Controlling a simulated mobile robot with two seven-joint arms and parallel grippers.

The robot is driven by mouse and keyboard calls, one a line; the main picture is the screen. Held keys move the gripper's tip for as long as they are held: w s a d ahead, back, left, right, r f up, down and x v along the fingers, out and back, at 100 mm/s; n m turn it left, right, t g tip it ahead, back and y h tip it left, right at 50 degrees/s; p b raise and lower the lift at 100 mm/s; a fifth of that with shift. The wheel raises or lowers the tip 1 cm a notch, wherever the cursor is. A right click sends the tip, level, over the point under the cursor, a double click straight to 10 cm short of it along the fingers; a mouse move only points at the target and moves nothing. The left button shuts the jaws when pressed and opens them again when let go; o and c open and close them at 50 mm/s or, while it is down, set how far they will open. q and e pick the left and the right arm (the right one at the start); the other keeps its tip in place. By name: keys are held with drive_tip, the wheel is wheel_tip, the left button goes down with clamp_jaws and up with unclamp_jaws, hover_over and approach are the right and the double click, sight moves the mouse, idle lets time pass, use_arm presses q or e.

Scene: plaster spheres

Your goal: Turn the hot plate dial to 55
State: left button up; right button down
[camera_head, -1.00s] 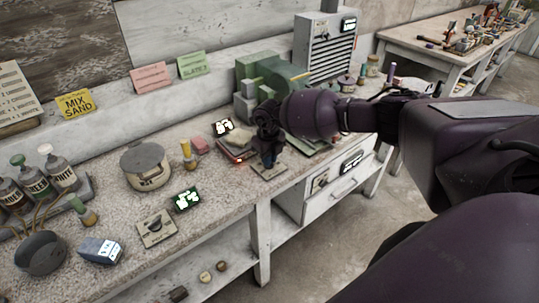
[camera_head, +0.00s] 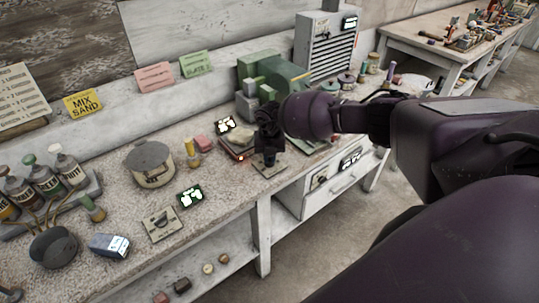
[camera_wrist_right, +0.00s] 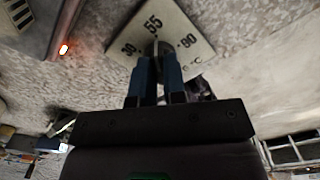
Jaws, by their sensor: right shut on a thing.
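The hot plate (camera_head: 236,150), with a small lit orange-red lamp, stands on the bench. Its lamp also shows in the right wrist view (camera_wrist_right: 64,49). The dial plate (camera_wrist_right: 196,41) is a pale square marked 30, 55 and 90, with 55 at the middle; in the head view the plate (camera_head: 262,173) sits at the bench's front edge. My right gripper (camera_wrist_right: 157,56) points down and its blue fingers are shut on the dial knob (camera_wrist_right: 156,47). The fingers hide most of the knob, so I cannot tell its exact setting. My left gripper is out of view.
A second dial plate (camera_head: 163,225) and a lit green display (camera_head: 190,196) stand to the left. A grey pot (camera_head: 150,165), a yellow-topped bottle (camera_head: 192,152) and a green machine (camera_head: 270,82) stand nearby. Drawers (camera_head: 335,186) are below the bench.

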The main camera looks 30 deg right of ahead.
idle(0.4)
drive_tip(key=c, duration=1.2)
unclamp_jaws()
wheel_tip(320, 180, up, 11)
drive_tip(key=shift+f, duration=0.1)
